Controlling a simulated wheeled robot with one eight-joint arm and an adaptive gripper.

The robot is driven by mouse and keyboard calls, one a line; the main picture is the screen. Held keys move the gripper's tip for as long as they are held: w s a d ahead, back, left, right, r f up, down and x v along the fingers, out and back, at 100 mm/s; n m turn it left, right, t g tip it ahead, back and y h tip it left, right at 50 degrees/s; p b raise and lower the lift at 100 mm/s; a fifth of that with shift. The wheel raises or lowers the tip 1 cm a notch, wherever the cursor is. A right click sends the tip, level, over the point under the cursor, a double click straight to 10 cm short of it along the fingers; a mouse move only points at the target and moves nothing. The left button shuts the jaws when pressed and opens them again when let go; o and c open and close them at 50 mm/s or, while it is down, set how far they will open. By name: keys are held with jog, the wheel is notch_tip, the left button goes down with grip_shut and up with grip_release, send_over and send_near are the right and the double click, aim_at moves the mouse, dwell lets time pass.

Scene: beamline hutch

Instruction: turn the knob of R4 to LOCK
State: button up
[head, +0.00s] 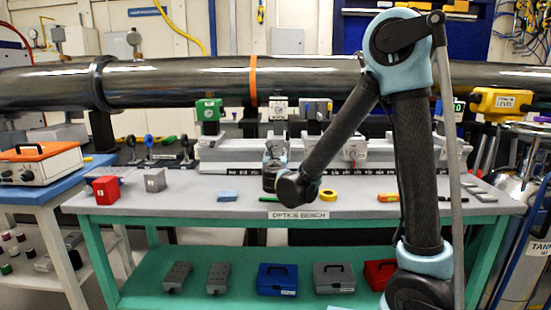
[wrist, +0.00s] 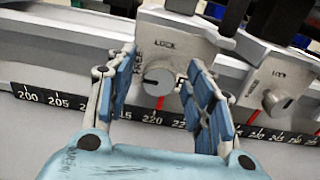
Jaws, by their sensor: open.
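In the wrist view, a round grey knob (wrist: 158,80) sits on a light grey carrier plate (wrist: 172,50). The plate reads LOCK above the knob and FREE at its left. A dark mark on the knob points left, toward FREE. My gripper (wrist: 162,62) is open, with one blue-padded finger on each side of the knob. I cannot tell whether either pad touches it. No R4 label is readable on this carrier. In the head view, my gripper (head: 275,150) is at the rail over the optics bench, its fingertips hard to make out.
A second carrier with a similar knob (wrist: 277,100) stands close at the right on the same rail. A numbered scale (wrist: 60,103) runs along the rail's front. In the head view, a large dark pipe (head: 190,80) crosses above the optics bench (head: 350,208).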

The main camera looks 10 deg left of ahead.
jog(key=c, duration=1.1)
jog(key=shift+o, duration=0.2)
jog(key=shift+m, duration=0.3)
jog(key=shift+d+f+m, duration=0.1)
jog(key=shift+d+m, duration=0.05)
jog(key=shift+m, duration=4.15)
jog(key=shift+d+f+m, duration=0.1)
jog(key=shift+m, duration=4.2)
